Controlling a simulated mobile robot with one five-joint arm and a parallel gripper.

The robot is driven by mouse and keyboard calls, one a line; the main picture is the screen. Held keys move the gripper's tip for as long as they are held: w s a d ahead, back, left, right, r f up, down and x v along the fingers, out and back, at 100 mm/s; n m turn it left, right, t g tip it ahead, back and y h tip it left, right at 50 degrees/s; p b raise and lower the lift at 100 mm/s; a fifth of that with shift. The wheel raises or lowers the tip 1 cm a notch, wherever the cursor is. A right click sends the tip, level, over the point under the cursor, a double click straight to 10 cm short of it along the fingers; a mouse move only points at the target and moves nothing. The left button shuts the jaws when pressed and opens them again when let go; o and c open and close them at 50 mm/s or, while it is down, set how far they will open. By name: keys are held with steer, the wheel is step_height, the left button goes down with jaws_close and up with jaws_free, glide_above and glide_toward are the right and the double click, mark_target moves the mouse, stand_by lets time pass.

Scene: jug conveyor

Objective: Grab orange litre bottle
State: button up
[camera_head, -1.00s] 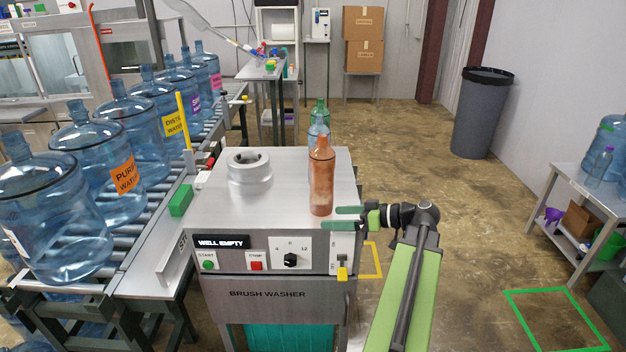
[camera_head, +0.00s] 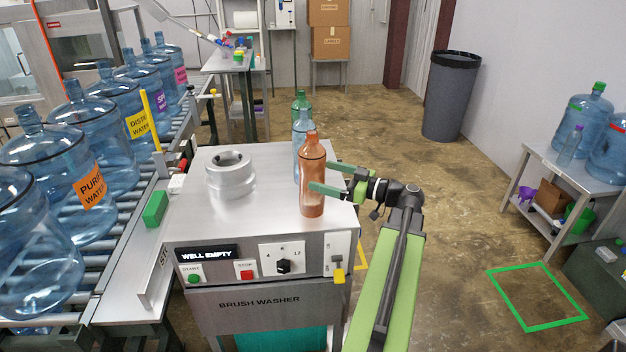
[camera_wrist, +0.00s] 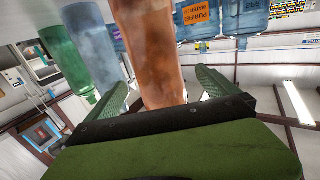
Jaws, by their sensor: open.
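The orange litre bottle (camera_head: 312,180) stands upright near the right edge of the brush washer's metal top. In the wrist view, the orange bottle (camera_wrist: 150,50) rises between the two green fingers. My gripper (camera_head: 328,177) is open, with one finger in front of the bottle and the other beside its far side. In the wrist view my gripper (camera_wrist: 165,92) shows a gap between each finger and the bottle, though contact is hard to judge. A clear blue bottle (camera_head: 302,125) and a green bottle (camera_head: 300,103) stand just behind the orange one.
A round metal well (camera_head: 231,178) sits left on the brush washer (camera_head: 260,300). Big blue jugs (camera_head: 88,155) line the conveyor at left. A shelf cart (camera_head: 535,155) with jugs stands at right, and a grey bin (camera_head: 450,95) behind.

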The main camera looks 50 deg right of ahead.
mark_target(303, 168)
steer(key=x, duration=0.8)
steer(key=shift+d+r, duration=0.1)
steer(key=shift+r, duration=0.1)
steer(key=shift+s, duration=0.15)
steer(key=c, duration=1.8)
